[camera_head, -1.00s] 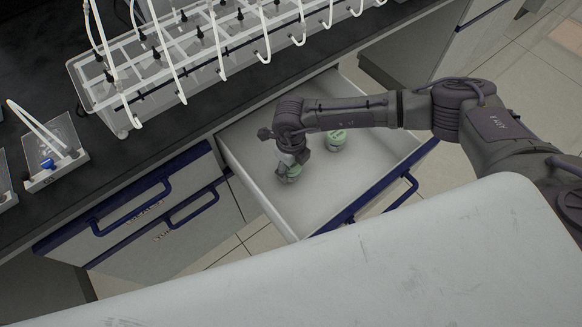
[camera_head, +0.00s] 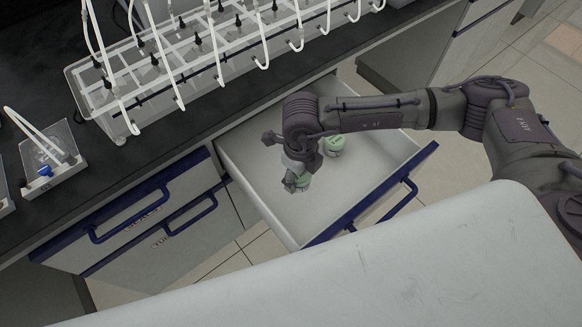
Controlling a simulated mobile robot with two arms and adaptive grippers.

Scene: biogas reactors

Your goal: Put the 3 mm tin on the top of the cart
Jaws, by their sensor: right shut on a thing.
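My right gripper (camera_head: 296,182) points down over the open drawer (camera_head: 262,190) and is shut on a small green-and-white tin (camera_head: 303,182). The gripper covers part of that tin, and its label is too small to read. A second green-and-white tin (camera_head: 336,146) stands in the drawer to the right of my gripper, behind my forearm. Its size marking cannot be read. The white surface in the foreground, likely the cart top (camera_head: 400,262), is bare. My left gripper is not in view.
A rack with tubes (camera_head: 205,60) stands on the black bench (camera_head: 35,105). A small device (camera_head: 45,160) is at the left. Closed drawers with blue handles (camera_head: 130,215) are left of the open drawer. The open drawer's blue-edged front (camera_head: 375,192) lies between the tins and the white surface.

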